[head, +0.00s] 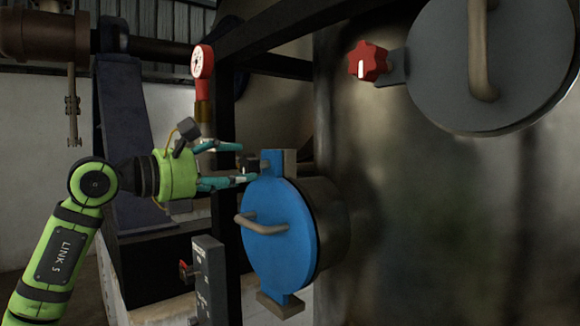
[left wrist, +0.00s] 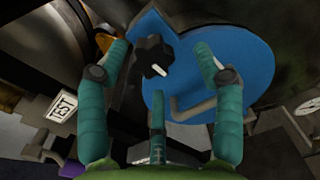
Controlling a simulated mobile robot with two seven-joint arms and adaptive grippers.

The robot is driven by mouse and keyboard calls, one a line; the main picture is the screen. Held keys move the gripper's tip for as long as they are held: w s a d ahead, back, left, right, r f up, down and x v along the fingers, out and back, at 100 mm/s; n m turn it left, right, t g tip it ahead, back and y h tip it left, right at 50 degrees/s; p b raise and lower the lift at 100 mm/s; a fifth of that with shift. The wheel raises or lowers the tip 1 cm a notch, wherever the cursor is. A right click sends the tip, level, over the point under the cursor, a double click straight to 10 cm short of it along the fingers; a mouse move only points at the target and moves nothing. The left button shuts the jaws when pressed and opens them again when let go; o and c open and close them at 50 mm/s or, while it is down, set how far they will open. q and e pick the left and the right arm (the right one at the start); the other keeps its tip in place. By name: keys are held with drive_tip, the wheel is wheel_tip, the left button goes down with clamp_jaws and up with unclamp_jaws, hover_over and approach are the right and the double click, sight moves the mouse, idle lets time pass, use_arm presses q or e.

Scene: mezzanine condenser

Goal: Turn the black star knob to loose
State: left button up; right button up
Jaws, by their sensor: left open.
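The black star knob (head: 249,164) sits at the top of the round blue cover (head: 270,235), small and partly hidden by my fingers in the head view. In the left wrist view the knob (left wrist: 151,55) is dark and lobed, with a white pointer mark directed down and right. My left gripper (head: 242,163) comes in from the left with its teal fingers open. In the left wrist view the knob lies between the spread fingertips, nearer the left one. I cannot tell whether any finger touches it. My right gripper is not in view.
A red star knob (head: 369,61) sits beside a large grey round cover (head: 490,65) at upper right. A red gauge (head: 203,62) stands on a pipe behind my gripper. The blue cover's bent handle (head: 262,226) sticks out below. A grey box (head: 209,275) stands lower left.

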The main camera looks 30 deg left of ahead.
sight(244, 163)
use_arm(q)
drive_tip(key=shift+a+r+y, duration=0.25)
drive_tip(key=shift+a+y, duration=0.1)
drive_tip(key=shift+y, duration=0.05)
drive_tip(key=shift+s+r+p, duration=0.1)
drive_tip(key=shift+r+p, duration=0.3)
drive_tip(key=shift+p, duration=0.45)
drive_tip(key=shift+p+x, duration=0.6)
drive_tip(key=shift+x, duration=0.6)
drive_tip(key=x, duration=0.2)
drive_tip(key=shift+w+d+f+p, duration=0.2)
drive_tip(key=shift+w+d+p, duration=0.05)
drive_tip(key=shift+p, duration=0.1)
drive_tip(key=shift+w, duration=0.1)
drive_tip(key=shift+a, duration=0.1)
drive_tip(key=c, duration=1.1)
drive_tip(key=shift+r, duration=0.1)
drive_tip(key=shift+c, duration=0.2)
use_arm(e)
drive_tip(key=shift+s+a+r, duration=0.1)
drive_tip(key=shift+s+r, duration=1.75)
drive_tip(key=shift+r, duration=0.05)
